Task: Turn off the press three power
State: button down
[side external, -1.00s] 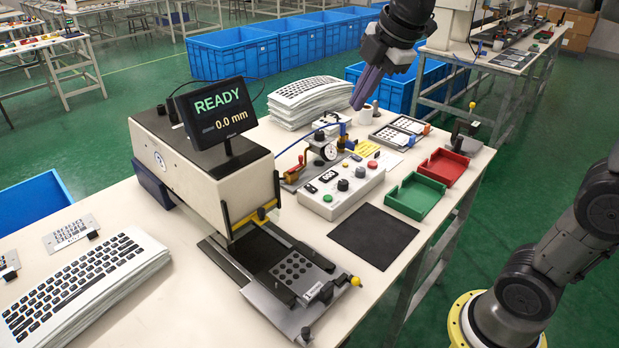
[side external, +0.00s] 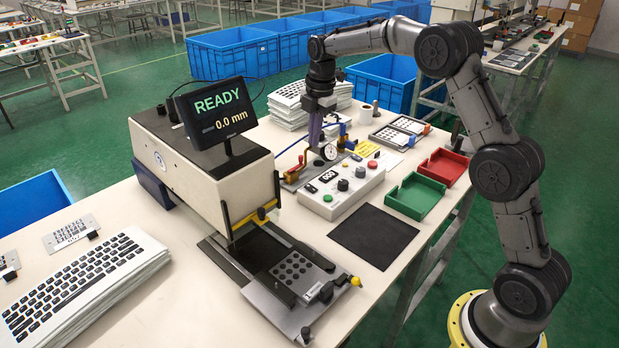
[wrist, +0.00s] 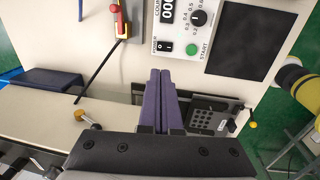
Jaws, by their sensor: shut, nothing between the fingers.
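The press (side external: 200,155) is a white machine whose screen (side external: 216,112) reads READY and 0.0 mm. Its white control box (side external: 345,187) lies to its right, with a counter, knobs, a green button and a red button. In the wrist view a small black rocker switch (wrist: 165,47) marked POWER sits at the box's corner, left of the green START button (wrist: 191,49). I cannot tell which side of the rocker is pressed. My gripper (side external: 315,146) is shut and empty, pointing down above the bench behind the box. Its purple fingers (wrist: 160,73) show below the switch in the wrist view, apart from it.
A black mat (side external: 373,236) lies in front, with green (side external: 416,196) and red (side external: 442,167) trays to the right. Stacked keyboard sheets (side external: 300,103) stand at the back.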

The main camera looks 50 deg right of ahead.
aim_at(308, 186)
jog(key=shift+f, duration=0.1)
jog(key=f, duration=0.4)
jog(key=w+f, duration=0.1)
jog(key=f, duration=0.8)
jog(key=shift+w+f, duration=0.15)
jog(key=shift+w, duration=0.15)
jog(key=shift+f, duration=0.2)
jog(key=shift+f, duration=0.1)
